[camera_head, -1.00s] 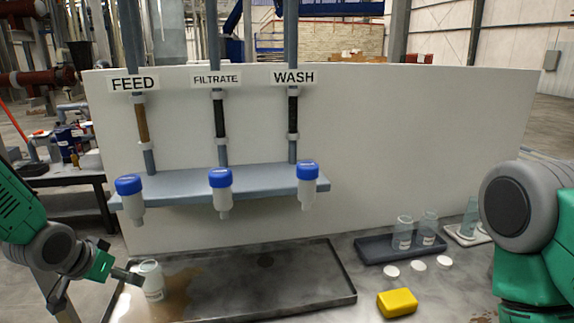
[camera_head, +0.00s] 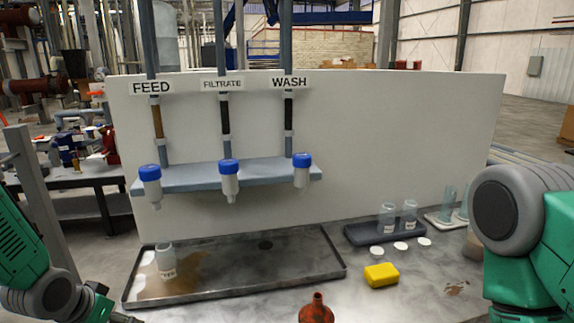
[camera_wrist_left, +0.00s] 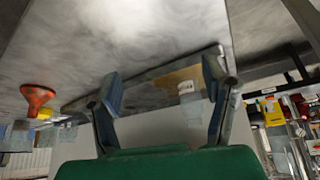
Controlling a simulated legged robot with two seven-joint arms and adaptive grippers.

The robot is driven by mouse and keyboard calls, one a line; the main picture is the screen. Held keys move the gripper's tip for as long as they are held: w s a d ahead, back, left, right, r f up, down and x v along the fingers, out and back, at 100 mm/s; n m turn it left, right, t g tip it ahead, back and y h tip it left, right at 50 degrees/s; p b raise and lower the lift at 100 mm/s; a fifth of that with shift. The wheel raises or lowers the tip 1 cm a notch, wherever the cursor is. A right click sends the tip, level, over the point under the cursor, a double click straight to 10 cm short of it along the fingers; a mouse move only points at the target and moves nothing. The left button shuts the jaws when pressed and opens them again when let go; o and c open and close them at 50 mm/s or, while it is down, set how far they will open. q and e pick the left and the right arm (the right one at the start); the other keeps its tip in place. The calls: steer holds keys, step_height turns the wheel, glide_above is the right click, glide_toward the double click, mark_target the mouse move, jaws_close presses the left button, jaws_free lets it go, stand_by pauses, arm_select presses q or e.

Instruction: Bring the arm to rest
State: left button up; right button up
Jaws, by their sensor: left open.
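My left arm (camera_head: 55,290) enters the head view at the lower left. Its gripper is mostly cut off by the bottom edge there. In the left wrist view my left gripper (camera_wrist_left: 163,82) is open, with two blue-grey fingers spread and nothing between them. A clear labelled jar (camera_head: 166,262) stands upright at the left end of the dark metal tray (camera_head: 240,292). The jar also shows beyond the fingers in the wrist view (camera_wrist_left: 187,89), apart from them. My right arm (camera_head: 515,235) shows at the right edge, but its gripper is out of view.
A red-orange funnel (camera_head: 316,310) and a yellow block (camera_head: 381,275) are on the bench. A dark tray (camera_head: 358,236) holds clear jars, with white caps (camera_head: 400,246) in front. A panel (camera_head: 400,130) carries FEED, FILTRATE and WASH pipes above a shelf (camera_head: 190,180) with blue-capped bottles.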

arm_select(q)
steer(key=s+d+f+n+g, duration=0.1)
steer(key=s+d+f+g, duration=0.1)
steer(key=s+f, duration=0.65)
steer(key=s+d+f+g+y, duration=0.1)
steer(key=s+d+f+g, duration=0.15)
steer(key=s, duration=1.05)
steer(key=s+d+f+n+g, duration=0.1)
steer(key=s+d+f, duration=0.1)
steer(key=s+f, duration=0.6)
step_height(320, 180, down, 6)
steer(key=m+b, duration=0.1)
steer(key=b, duration=0.9)
steer(key=shift+w+d, duration=0.15)
steer(key=shift+w, duration=0.15)
arm_select(e)
step_height(320, 180, down, 10)
steer(key=shift+s+a+r, duration=0.15)
steer(key=shift+a, duration=0.2)
arm_select(q)
steer(key=shift+d, duration=0.15)
arm_select(e)
steer(key=shift+d, duration=0.2)
arm_select(q)
steer(key=shift+w+a, duration=0.15)
steer(key=shift+a, duration=0.05)
arm_select(e)
steer(key=shift+a, duration=0.2)
